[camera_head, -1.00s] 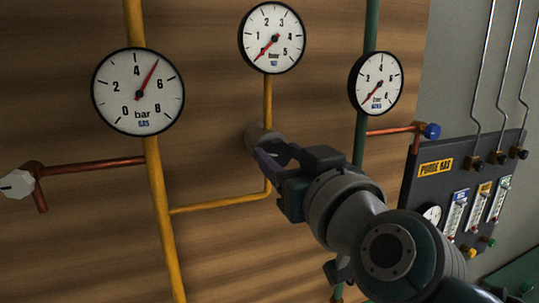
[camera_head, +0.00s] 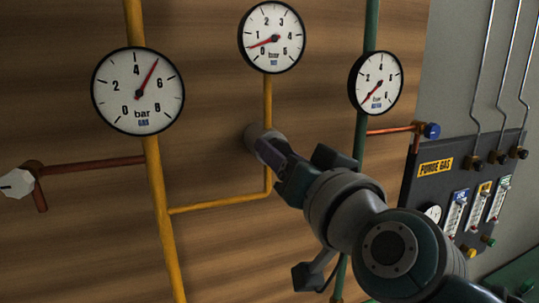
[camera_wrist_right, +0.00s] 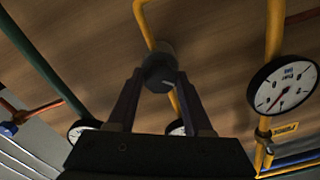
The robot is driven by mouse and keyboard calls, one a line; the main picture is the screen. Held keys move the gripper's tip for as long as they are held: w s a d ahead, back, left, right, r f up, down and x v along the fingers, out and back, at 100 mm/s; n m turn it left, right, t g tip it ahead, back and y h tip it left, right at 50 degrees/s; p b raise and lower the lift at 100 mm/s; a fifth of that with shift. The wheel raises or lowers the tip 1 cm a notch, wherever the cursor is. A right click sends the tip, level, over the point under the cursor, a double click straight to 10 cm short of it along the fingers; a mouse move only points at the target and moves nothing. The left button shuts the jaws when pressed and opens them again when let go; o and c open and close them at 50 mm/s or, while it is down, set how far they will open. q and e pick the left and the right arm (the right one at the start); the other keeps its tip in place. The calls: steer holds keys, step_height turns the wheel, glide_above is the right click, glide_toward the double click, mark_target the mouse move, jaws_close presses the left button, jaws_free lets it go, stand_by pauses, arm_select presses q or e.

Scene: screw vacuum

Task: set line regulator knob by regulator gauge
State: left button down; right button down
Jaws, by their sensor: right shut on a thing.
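The grey round regulator knob (camera_head: 254,134) sits on the wooden wall where the thin yellow pipe runs below the middle gauge. My right gripper (camera_head: 266,145) is shut on this knob, largely covering it in the head view. In the right wrist view the knob (camera_wrist_right: 160,70) is between the two fingertips and shows a pale line mark. The middle gauge (camera_head: 272,37) is white with a scale to 5. Its red needle points left and slightly down, between 0 and 1. My left gripper is not in view.
A left gauge (camera_head: 138,91) reads a little above 5 bar. A right gauge (camera_head: 376,83) is on the green pipe. A pale knob (camera_head: 17,184) is at far left, a blue knob (camera_head: 432,131) at right. A dark purge gas panel (camera_head: 424,190) is beyond my arm.

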steer(key=shift+m, duration=0.7)
steer(key=shift+c, duration=1.5)
jaws_free()
steer(key=shift+s, duration=0.1)
steer(key=b+v, duration=0.3)
steer(key=v, duration=0.6)
steer(key=shift+s+d, duration=0.15)
steer(key=shift+s, duration=0.15)
steer(key=shift+r, duration=0.1)
